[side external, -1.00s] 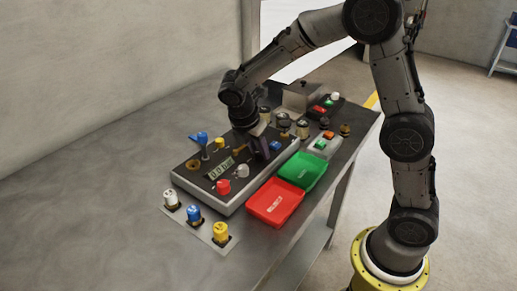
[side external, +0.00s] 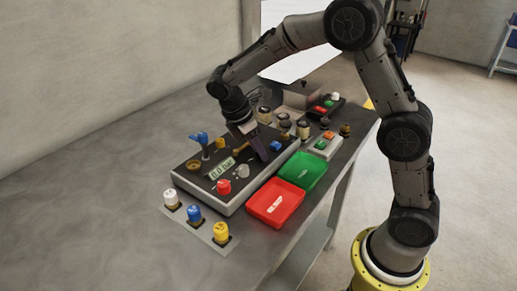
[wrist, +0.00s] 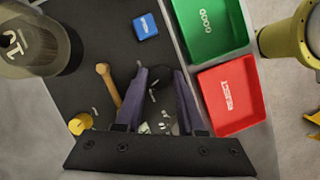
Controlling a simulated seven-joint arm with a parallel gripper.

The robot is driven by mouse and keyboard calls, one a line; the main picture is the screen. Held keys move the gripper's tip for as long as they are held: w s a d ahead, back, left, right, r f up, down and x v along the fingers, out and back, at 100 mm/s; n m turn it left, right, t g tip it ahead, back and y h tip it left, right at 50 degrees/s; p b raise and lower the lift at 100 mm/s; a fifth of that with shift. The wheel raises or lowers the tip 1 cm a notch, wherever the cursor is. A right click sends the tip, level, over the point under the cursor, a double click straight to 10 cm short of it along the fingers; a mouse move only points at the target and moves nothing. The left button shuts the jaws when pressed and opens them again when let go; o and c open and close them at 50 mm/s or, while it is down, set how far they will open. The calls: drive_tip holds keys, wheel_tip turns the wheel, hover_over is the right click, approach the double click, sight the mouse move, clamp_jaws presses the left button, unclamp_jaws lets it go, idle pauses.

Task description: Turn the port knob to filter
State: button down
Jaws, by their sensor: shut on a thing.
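My gripper (side external: 264,156) points down at an angle onto the dark top of the control panel (side external: 196,182), behind the trays and near the blue button (side external: 276,146). In the wrist view its two purple fingers (wrist: 160,98) are closed around a small dark knob, which I take to be the port knob (wrist: 153,92).
A brass lever (wrist: 107,84) stands close beside the fingers. A red knob (side external: 224,187), a pale knob (side external: 243,171) and a blue valve handle (side external: 200,138) are also on the panel. The green tray (side external: 302,170) and red tray (side external: 275,203) sit along its front.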

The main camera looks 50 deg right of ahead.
drive_tip(key=m+g, duration=0.1)
drive_tip(key=m, duration=0.2)
drive_tip(key=m+g+y, duration=0.1)
drive_tip(key=m, duration=0.2)
drive_tip(key=shift+w+d+m+y, duration=0.1)
drive_tip(key=shift+d+m+y, duration=0.05)
drive_tip(key=shift+m+y, duration=0.15)
drive_tip(key=m+y, duration=0.1)
drive_tip(key=m, duration=0.2)
drive_tip(key=m+y, duration=0.1)
drive_tip(key=m, duration=0.2)
drive_tip(key=shift+d+g, duration=0.15)
drive_tip(key=shift+g, duration=0.15)
drive_tip(key=c, duration=0.5)
unclamp_jaws()
